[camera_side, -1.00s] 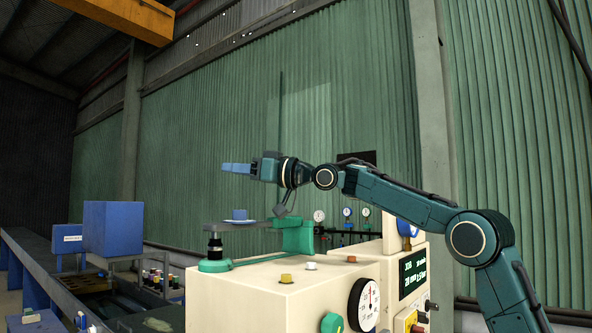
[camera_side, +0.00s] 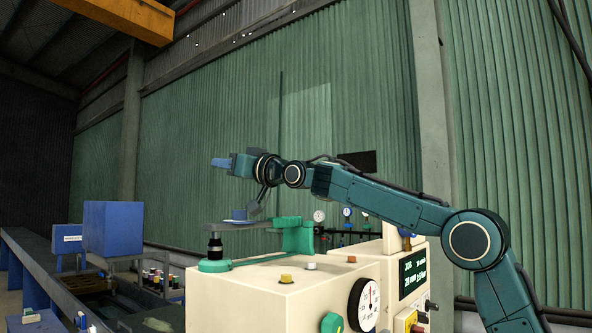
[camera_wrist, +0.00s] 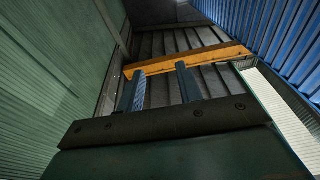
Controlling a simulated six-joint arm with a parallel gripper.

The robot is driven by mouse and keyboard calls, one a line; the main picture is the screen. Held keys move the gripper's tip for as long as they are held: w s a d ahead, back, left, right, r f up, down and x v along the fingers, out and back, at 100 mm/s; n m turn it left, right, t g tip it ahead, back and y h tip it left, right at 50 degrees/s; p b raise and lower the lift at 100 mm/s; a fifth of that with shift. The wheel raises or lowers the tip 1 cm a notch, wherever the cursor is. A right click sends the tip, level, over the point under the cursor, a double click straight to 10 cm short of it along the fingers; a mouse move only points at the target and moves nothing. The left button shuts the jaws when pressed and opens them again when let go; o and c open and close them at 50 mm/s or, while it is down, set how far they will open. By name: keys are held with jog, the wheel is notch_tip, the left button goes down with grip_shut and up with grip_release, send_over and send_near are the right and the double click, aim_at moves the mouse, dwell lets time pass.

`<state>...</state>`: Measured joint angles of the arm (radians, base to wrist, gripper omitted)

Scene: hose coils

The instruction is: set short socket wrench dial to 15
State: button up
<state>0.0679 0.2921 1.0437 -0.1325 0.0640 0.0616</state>
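A round white dial (camera_side: 369,305) with a black rim and red and dark markings sits on the front of the cream machine (camera_side: 240,300), low in the side view. Its setting is too small to read, and no label naming a short socket wrench shows. A dark display (camera_side: 412,272) with green text is to its right. My gripper (camera_side: 215,163) is high above the machine, left of the dial and well apart from it, pointing left. In the wrist view my gripper (camera_wrist: 160,68) has its two blue fingers spread with nothing between them. The dial is not in the wrist view.
A green clamp (camera_side: 298,236) and a flat arm with a small blue piece (camera_side: 239,214) stand on the machine below my gripper. Small knobs (camera_side: 287,278) dot its top. A blue box (camera_side: 112,229) is at the left. The air around my gripper is clear.

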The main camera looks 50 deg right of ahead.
jog(key=shift+h, duration=0.4)
jog(key=c, duration=0.5)
jog(key=shift+a, duration=0.2)
grip_shut()
jog(key=s+a+f+n+g+h, duration=0.25)
jog(key=s+a+f+n, duration=0.25)
jog(key=s+a+n, duration=0.4)
jog(key=s+f+n+h, duration=0.2)
jog(key=s+f+n, duration=0.3)
jog(key=s, duration=0.7)
jog(key=shift+d+f+n, duration=0.35)
jog(key=shift+n, duration=0.15)
